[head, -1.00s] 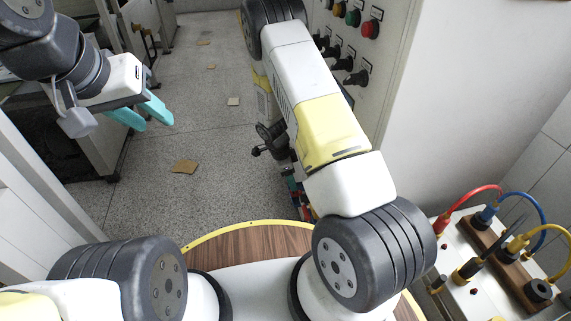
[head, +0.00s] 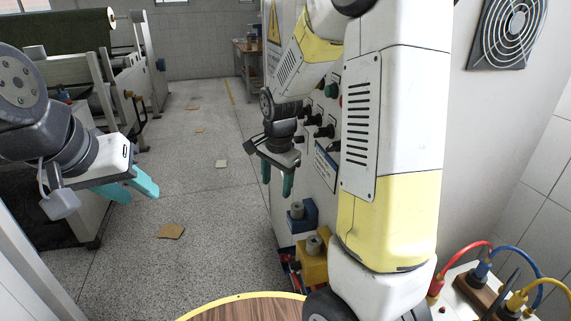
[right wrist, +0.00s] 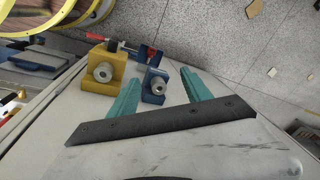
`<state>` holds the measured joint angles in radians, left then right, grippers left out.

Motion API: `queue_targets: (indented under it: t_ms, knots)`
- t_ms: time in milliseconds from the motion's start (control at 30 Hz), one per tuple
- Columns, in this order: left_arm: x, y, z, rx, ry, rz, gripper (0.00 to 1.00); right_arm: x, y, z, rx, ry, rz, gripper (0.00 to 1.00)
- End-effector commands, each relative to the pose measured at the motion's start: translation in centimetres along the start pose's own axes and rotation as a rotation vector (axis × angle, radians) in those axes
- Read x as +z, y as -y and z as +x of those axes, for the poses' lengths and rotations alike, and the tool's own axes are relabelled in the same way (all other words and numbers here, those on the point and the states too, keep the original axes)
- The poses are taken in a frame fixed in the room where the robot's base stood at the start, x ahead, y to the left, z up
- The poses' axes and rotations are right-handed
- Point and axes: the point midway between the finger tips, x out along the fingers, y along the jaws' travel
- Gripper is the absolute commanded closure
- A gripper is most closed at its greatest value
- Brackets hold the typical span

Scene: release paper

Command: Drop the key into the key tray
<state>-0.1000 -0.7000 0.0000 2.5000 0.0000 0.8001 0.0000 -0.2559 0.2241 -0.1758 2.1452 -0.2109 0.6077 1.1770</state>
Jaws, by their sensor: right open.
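I cannot make out a key or a key tray in either view. The right wrist view also shows the yellow block (right wrist: 92,85) and the blue block (right wrist: 155,97). My right gripper (head: 277,187) is open and empty, in front of the cabinet and above the blocks. Its teal fingers (right wrist: 160,78) point toward the blue block, apart from it. My left gripper (head: 141,194) is open and empty over the floor at the left.
The control cabinet (head: 318,178) with black knobs stands right of my right gripper. A panel with coloured cables (head: 490,285) is at the lower right. A machine (head: 75,75) stands at the left. The floor (head: 215,220) between is clear except for scattered brown scraps.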

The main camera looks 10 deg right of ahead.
Motion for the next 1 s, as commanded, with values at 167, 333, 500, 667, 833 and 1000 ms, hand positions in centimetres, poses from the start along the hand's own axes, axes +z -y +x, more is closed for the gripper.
queue_targets:
  t_ms: [167, 333, 500, 667, 833, 1000]
  knots:
    - [0.0, 0.0, 0.0, 0.0, 0.0, 0.0, 0.64, 1.7, -3.1, -8.4, -0.135, -0.018, -0.266, 0.43]
    - [0.0, 0.0, 0.0, 0.0, 0.0, 0.0, 0.64, 4.3, -7.0, -14.2, -0.239, -0.083, -0.543, 0.43]
    - [0.0, 0.0, 0.0, 0.0, 0.0, 0.0, 0.64, 7.0, -10.5, -17.7, -0.303, -0.173, -0.787, 0.43]
    - [0.0, 0.0, 0.0, 0.0, 0.0, 0.0, 0.64, 8.6, -12.3, -19.0, -0.325, -0.233, -0.926, 0.43]
    - [0.0, 0.0, 0.0, 0.0, 0.0, 0.0, 0.64, 9.1, -12.9, -19.3, -0.328, -0.252, -0.971, 0.43]
    - [0.0, 0.0, 0.0, 0.0, 0.0, 0.0, 0.64, 9.1, -12.9, -19.2, -0.328, -0.251, -0.971, 0.43]
